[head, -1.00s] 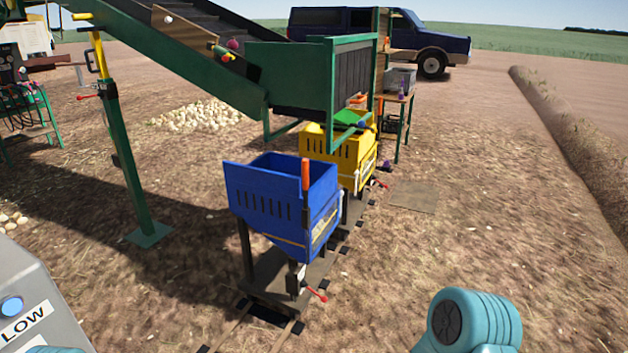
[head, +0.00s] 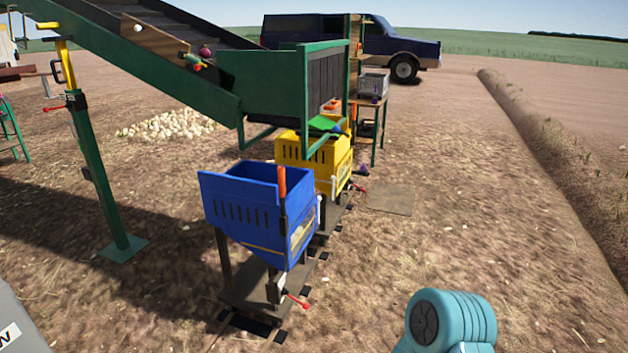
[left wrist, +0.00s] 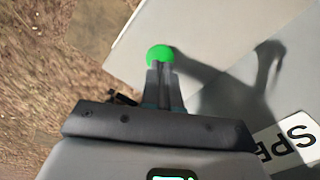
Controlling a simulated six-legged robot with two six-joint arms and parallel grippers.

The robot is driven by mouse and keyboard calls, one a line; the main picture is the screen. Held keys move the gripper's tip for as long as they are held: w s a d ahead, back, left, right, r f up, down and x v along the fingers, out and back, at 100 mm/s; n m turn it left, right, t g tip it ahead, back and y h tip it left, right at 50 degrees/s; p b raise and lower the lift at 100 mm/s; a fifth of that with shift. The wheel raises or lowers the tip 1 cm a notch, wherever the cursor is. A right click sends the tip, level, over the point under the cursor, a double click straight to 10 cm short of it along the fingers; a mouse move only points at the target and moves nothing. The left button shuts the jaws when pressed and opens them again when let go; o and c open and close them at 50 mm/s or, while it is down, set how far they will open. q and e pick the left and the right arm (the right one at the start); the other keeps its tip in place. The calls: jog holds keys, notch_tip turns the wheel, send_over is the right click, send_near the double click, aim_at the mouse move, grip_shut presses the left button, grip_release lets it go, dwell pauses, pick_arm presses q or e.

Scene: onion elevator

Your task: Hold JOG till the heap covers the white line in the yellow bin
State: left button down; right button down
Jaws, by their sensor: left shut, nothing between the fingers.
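The yellow bin (head: 290,150) stands behind the blue bin in the head view, under the discharge end of the conveyor. Its inside is mostly hidden, and I cannot see a white line or the heap. In the left wrist view a round green button (left wrist: 159,53) sits on a pale grey panel (left wrist: 215,35). My left gripper (left wrist: 160,66) is shut and empty, its fingertips at the button; I cannot tell whether it is pressed in. No JOG label is readable. My right gripper is out of view.
A blue bin (head: 245,200) stands nearest me on a rail track. The green conveyor (head: 160,65) rises above, with a purple onion (head: 205,52) on it. A pile of pale onions (head: 170,124) lies behind. A dark blue truck (head: 385,45) stands at the back. Ground right is clear.

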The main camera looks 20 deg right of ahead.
pick_arm(q)
jog(key=shift+f, duration=0.1)
dwell(0.6)
jog(key=shift+f+b, duration=1.05)
jog(key=shift+f, duration=0.05)
jog(key=shift+r, duration=0.1)
dwell(0.5)
notch_tip(320, 180, up, 7)
jog(key=p, duration=0.5)
jog(key=shift+r, duration=0.15)
dwell(1.9)
